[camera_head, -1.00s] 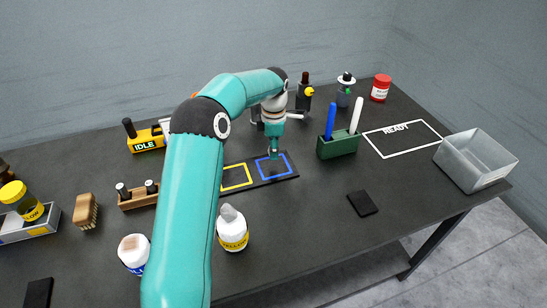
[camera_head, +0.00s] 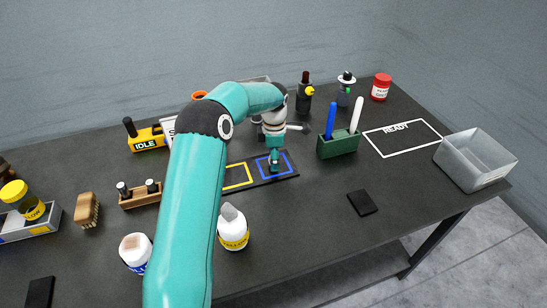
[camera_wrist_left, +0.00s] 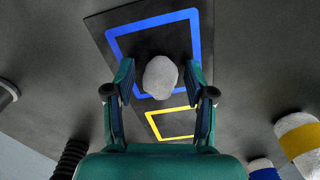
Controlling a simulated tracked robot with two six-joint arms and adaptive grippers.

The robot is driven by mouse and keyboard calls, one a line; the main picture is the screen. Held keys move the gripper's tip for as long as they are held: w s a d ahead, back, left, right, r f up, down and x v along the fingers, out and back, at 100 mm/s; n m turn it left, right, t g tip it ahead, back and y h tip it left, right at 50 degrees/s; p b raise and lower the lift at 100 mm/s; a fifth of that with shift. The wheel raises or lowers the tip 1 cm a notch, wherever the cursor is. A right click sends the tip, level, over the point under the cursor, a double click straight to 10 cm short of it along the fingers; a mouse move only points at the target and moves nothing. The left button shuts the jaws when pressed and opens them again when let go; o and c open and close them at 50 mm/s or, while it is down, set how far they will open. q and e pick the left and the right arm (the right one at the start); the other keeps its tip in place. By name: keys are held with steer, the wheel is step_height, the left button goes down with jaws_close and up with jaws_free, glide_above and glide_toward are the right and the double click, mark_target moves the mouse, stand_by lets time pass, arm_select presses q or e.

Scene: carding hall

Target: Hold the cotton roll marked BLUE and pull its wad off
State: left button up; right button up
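The cotton roll marked BLUE (camera_head: 136,252) stands at the front left of the table, partly hidden by my left arm. Its top looks flat and pinkish, with no wad seen on it. In the left wrist view a pale grey-white wad (camera_wrist_left: 161,78) lies over the blue-outlined square (camera_wrist_left: 120,40) of the dark mat. My left gripper (camera_head: 275,168) is low over that square. In the left wrist view its fingers (camera_wrist_left: 160,82) stand apart on both sides of the wad, with a gap at each side. My right gripper is out of view.
The roll marked YELLOW (camera_head: 233,234) stands near the front with a pale wad on top. A green holder (camera_head: 338,147) with a blue and a white pen is right of the gripper. A yellow-outlined square (camera_head: 236,177) adjoins the blue one.

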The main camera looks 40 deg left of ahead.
arm_select(q)
steer(key=shift+r, duration=0.1)
step_height(320, 180, up, 12)
stand_by(0.5)
